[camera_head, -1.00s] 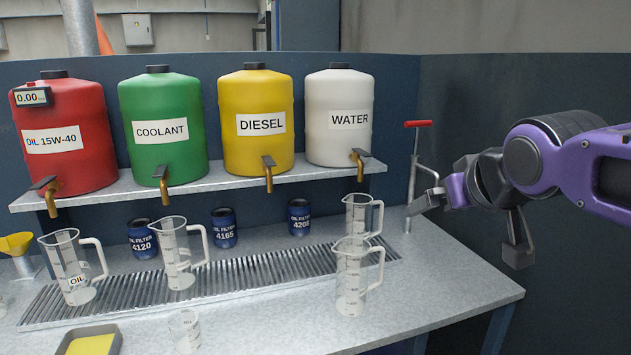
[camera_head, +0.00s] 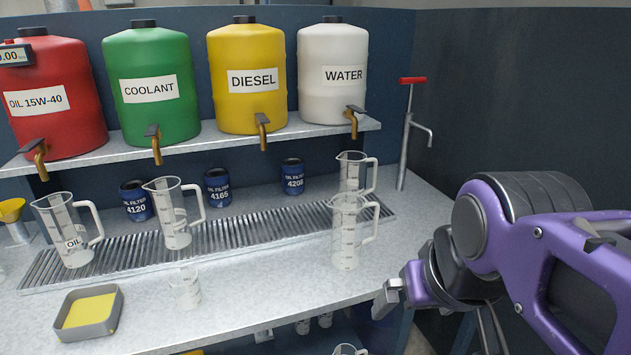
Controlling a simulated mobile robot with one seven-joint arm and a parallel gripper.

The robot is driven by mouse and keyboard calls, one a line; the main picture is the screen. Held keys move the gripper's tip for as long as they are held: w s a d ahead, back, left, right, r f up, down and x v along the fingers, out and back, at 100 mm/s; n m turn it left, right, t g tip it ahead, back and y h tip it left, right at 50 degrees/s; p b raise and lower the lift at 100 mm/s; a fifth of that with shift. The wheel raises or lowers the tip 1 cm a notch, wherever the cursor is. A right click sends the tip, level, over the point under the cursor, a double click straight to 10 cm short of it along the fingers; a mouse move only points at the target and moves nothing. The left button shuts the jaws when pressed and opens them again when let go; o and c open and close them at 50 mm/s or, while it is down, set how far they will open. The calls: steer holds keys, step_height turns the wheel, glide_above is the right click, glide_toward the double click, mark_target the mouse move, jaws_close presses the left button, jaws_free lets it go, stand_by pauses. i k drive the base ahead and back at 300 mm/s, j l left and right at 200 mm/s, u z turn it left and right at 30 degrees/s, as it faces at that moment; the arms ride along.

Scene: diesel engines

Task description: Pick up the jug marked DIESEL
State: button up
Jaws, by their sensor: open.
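No jug in view shows a readable DIESEL label; that word is on the yellow tank (camera_head: 247,85) on the shelf. A clear jug marked OIL (camera_head: 68,232) stands at the left of the bench. Another clear jug (camera_head: 174,218) stands upright on the middle of the drain grate, no word readable. Two clear jugs stand at the right: a front jug (camera_head: 346,240) partly covers a rear jug (camera_head: 350,172). Any words on them cannot be read. My gripper (camera_head: 438,315) is open and empty, off the bench's right front edge, right of and apart from the front jug.
The shelf (camera_head: 205,142) holds red, green and white tanks with taps over the grate (camera_head: 215,240). Blue oil filters (camera_head: 218,188), a small beaker (camera_head: 184,288), a yellow sponge tray (camera_head: 88,312) and a red-handled pump (camera_head: 405,135) stand around. Another jug rim (camera_head: 349,350) shows below the bench.

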mark_target(353, 231)
steer(key=i+l, duration=0.1)
steer(key=l, duration=0.3)
steer(key=i+l, duration=0.1)
steer(key=l, duration=0.3)
steer(key=i+l+u, duration=0.1)
steer(key=l, duration=0.3)
steer(key=i+l, duration=0.1)
steer(key=l, duration=0.3)
steer(key=k+j+u, duration=0.15)
steer(key=j+u, duration=0.1)
steer(key=j, duration=0.3)
steer(key=i+l+z, duration=0.1)
steer(key=l, duration=0.2)
steer(key=i+l+z, duration=0.15)
steer(key=l, duration=0.15)
steer(key=k, duration=0.05)
